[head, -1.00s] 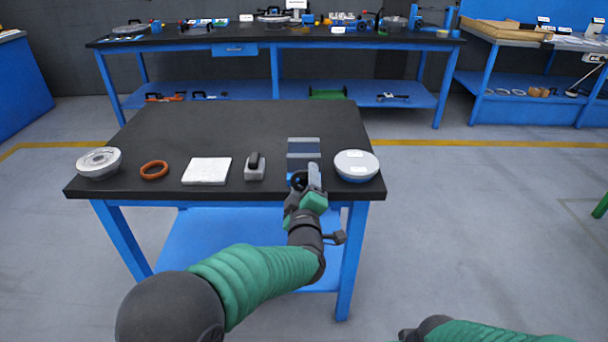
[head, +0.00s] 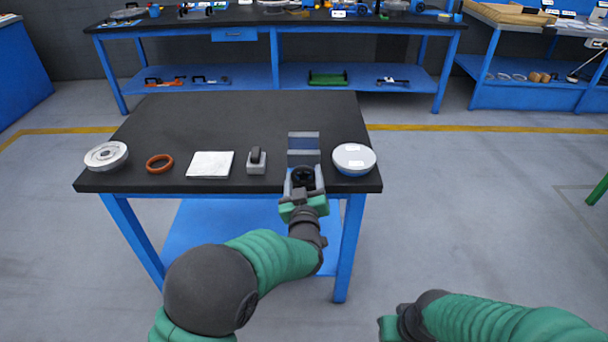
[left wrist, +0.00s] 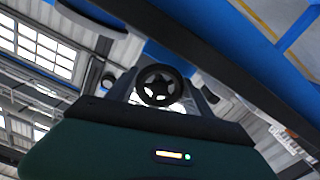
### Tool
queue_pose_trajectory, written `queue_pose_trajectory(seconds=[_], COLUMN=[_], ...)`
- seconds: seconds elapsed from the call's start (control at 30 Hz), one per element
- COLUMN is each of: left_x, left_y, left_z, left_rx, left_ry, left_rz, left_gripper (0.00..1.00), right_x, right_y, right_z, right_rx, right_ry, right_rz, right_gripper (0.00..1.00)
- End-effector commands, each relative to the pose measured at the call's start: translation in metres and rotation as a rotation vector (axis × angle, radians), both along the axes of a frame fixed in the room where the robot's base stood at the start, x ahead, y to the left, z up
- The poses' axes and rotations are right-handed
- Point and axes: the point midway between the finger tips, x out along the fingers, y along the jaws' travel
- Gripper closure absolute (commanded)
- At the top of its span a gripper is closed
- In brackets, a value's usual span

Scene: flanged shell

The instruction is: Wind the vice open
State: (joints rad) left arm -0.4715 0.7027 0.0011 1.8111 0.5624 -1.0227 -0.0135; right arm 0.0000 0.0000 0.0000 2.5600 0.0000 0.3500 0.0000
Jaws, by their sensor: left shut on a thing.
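The vice (head: 304,143), with grey and blue parts, stands at the front edge of the black table, right of its middle. Its black spoked handwheel (head: 303,175) faces me at the table edge. My left gripper (head: 303,182) is shut on the handwheel, its fingers on either side of it. The left wrist view shows the wheel (left wrist: 160,88) between the two fingers, close to the palm.
A round white-topped blue part (head: 354,158) stands close right of the vice. To the left are a small grey block with a black top (head: 256,161), a white pad (head: 210,164), an orange ring (head: 159,163) and a flanged grey disc (head: 107,156). The table's back half is clear.

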Motion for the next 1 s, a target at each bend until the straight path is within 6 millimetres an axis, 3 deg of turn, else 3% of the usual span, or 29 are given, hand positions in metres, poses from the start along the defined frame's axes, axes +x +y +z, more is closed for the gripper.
queue_pose_trajectory(seconds=[0.03, 0.47, 0.5, 0.63, 1.0], left_x=[-0.0026, -0.0025, -0.0025, -0.0019, -0.0008], left_y=[-0.003, -0.0025, -0.0024, -0.0016, 0.0], left_z=[-0.0088, -0.0095, -0.0094, -0.0066, -0.0019], left_rx=[0.01, 0.02, 0.02, 0.018, 0.016], left_ry=[0.02, 0.019, 0.019, 0.013, 0.004], left_rz=[-0.007, -0.006, -0.006, -0.004, -0.001], left_gripper=[0.81, 0.81, 0.38, 0.21, 0.19], right_x=[0.0, 0.0, 0.0, 0.0, 0.0], right_y=[0.0, 0.0, 0.0, 0.0, 0.0], right_z=[0.0004, 0.0005, 0.0005, 0.0006, 0.0009], right_rx=[0.0, 0.0, 0.0, 0.0, 0.0], right_ry=[0.0, 0.0, 0.0, 0.0, 0.0], right_rz=[0.0, 0.0, 0.0, 0.0, 0.0], right_gripper=[0.64, 0.64, 0.64, 0.64, 0.64])
